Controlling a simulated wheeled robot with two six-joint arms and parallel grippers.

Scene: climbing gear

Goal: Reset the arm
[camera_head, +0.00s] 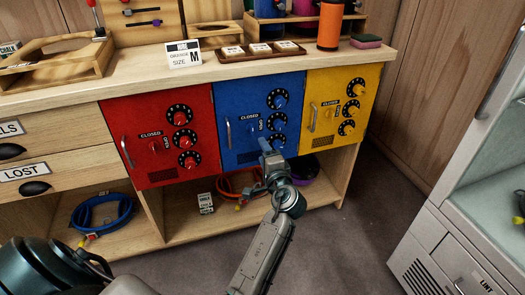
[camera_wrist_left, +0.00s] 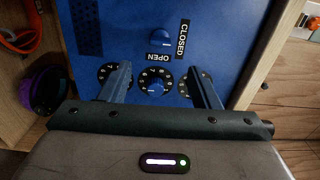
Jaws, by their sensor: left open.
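My left gripper (camera_head: 266,150) is in front of the lower part of the blue locker door (camera_head: 232,100). In the left wrist view my left gripper (camera_wrist_left: 158,68) has its two fingers apart and nothing held between them. A black numbered dial with a blue knob (camera_wrist_left: 157,84) shows between the fingers, and dials lie behind each finger. Whether the fingers touch the door cannot be told. A blue latch knob (camera_wrist_left: 160,38) sits between the labels CLOSED and OPEN. My right gripper does not show.
A red door (camera_head: 140,110) and a yellow door (camera_head: 335,75) flank the blue one, all closed. The counter (camera_head: 130,68) is above. A pale cabinet (camera_head: 430,235) stands right, with open floor between.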

